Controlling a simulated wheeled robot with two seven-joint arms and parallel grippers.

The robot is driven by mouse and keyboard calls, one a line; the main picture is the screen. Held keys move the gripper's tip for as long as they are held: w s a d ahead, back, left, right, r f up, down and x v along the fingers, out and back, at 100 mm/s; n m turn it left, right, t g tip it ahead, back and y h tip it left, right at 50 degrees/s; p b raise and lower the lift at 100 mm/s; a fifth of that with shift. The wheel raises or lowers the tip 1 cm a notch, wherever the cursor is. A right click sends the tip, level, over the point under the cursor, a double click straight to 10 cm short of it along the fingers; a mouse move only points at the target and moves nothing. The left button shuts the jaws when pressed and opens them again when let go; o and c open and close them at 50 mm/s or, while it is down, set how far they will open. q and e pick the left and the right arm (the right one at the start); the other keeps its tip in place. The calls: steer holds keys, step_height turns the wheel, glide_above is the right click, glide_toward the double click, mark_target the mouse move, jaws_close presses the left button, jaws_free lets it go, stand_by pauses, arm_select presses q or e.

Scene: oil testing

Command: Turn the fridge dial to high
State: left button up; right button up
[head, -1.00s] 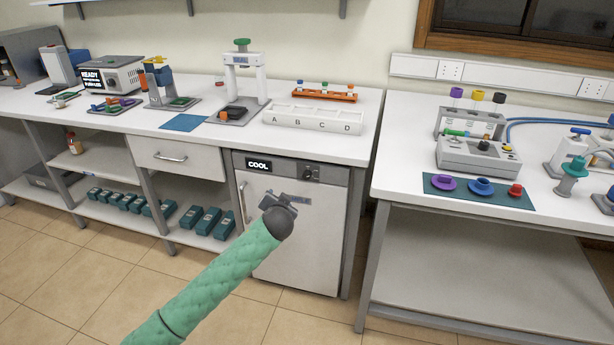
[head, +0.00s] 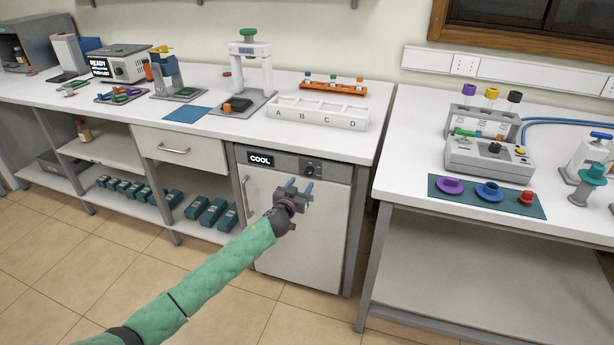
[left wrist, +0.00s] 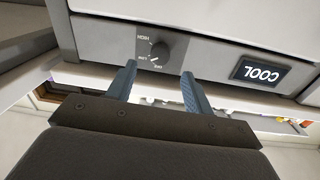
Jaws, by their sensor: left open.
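The fridge (head: 267,243) is a white-fronted unit under the bench, with a grey panel across its top. The dark round dial (head: 311,169) sits on that panel, right of the lit COOL display (head: 261,159). My left gripper (head: 299,184) is open and empty, its blue fingers pointing up just below and in front of the dial. In the left wrist view, which is upside down, the dial (left wrist: 160,50) lies just beyond and between the fingertips (left wrist: 159,70), apparently untouched. Small markings including HIGH surround it; its setting is unclear. My right gripper is out of view.
The fridge's vertical handle (head: 244,192) is at its left edge. The bench top (head: 225,125) overhangs above the panel. A second table (head: 410,175) stands to the right. The floor (head: 215,310) in front is clear.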

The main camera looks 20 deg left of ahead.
mark_target(308, 174)
arm_select(q)
steer(key=shift+w+d+p, duration=0.2)
steer(key=shift+w+p, duration=0.25)
steer(key=shift+w, duration=2.65)
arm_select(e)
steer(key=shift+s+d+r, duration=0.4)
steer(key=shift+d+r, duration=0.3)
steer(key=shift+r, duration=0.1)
arm_select(q)
steer(key=shift+r, duration=0.1)
steer(key=shift+c, duration=0.3)
steer(key=c, duration=0.9)
